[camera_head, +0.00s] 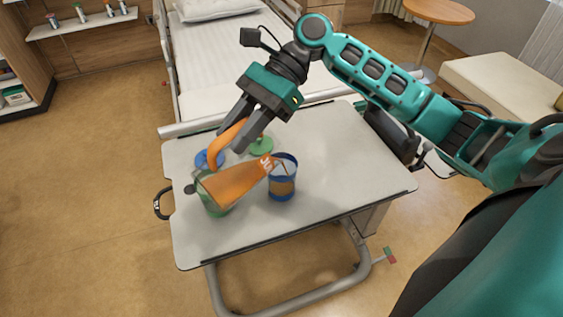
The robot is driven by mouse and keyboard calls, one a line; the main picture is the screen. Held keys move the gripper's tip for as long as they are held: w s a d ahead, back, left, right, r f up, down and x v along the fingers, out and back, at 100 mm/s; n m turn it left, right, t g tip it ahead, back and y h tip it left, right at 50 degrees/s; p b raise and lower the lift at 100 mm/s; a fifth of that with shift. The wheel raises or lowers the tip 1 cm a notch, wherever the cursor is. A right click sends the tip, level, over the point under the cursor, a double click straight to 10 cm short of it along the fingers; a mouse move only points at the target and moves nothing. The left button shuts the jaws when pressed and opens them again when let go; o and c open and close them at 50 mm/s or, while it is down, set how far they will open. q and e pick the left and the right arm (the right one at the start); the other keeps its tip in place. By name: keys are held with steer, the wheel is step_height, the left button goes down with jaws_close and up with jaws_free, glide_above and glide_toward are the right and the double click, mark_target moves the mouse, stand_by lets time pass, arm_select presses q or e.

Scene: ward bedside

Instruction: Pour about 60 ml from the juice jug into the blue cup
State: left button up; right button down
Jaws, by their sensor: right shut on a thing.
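The orange juice jug (237,182) is tilted far over above the table, its narrow lettered end toward the blue cup. My right gripper (236,128) is shut on the jug's orange handle, above and behind the jug body. The blue cup (283,187) stands upright on the table just right of the jug, with a tan-orange band on its side. A thin brownish streak shows at the cup's mouth; I cannot tell whether it is juice flowing. The cup's fill level is not clear. My left gripper is not in view.
A green cup (213,207) stands partly hidden under the jug. A blue round item (205,160) and a green one (262,144) lie behind. The overbed table (345,165) is clear on its right. A bed (220,60) stands behind it.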

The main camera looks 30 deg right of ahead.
mark_target(209, 150)
stand_by(0.7)
steer(key=a+h, duration=0.2)
steer(key=a, duration=0.1)
steer(key=a+h, duration=0.1)
steer(key=a, duration=0.1)
steer(key=shift+s+r+t, duration=0.3)
steer(key=shift+s+r, duration=0.05)
steer(key=shift+a+r+h, duration=0.3)
steer(key=shift+h, duration=0.4)
steer(key=shift+r, duration=0.1)
stand_by(0.9)
